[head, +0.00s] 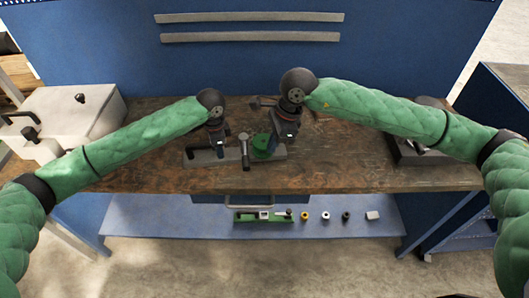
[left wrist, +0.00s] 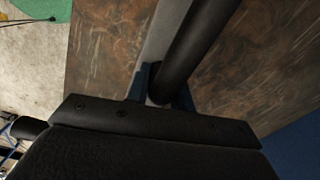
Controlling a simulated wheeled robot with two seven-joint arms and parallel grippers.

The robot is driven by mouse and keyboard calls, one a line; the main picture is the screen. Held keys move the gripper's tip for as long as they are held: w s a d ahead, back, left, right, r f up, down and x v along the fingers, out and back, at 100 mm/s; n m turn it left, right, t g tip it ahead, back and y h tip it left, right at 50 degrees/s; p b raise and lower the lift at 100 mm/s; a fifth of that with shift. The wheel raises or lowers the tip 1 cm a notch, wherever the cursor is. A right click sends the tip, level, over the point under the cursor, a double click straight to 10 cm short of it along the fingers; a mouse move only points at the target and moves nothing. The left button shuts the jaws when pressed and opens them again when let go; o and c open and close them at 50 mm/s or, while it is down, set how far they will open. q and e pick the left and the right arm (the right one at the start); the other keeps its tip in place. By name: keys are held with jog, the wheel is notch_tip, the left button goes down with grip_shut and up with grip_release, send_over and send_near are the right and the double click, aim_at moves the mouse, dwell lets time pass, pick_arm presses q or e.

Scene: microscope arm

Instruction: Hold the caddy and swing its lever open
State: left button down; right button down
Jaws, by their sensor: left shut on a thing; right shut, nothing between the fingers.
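The caddy is a long grey base (head: 196,160) lying on the wooden bench, with a green round part (head: 263,147) on it. A dark upright lever with a grey knob (head: 245,150) stands near its middle. My left gripper (head: 220,151) is shut at the caddy's left end. In the left wrist view its blue fingertips (left wrist: 165,88) close around the foot of a black round bar (left wrist: 195,45) on the grey base (left wrist: 165,30). My right gripper (head: 272,146) is shut and empty, close beside the green part; whether it touches is unclear.
A white machine (head: 75,115) stands at the bench's left. A dark device (head: 415,150) stands at the right, partly behind my right arm. A lower blue shelf (head: 290,230) holds several small parts. The bench front right of the caddy is clear.

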jog(key=shift+v, duration=2.65)
jog(key=shift+s, duration=0.1)
pick_arm(q)
jog(key=c, duration=1.1)
grip_release()
jog(key=shift+c, duration=0.2)
jog(key=shift+r, duration=0.15)
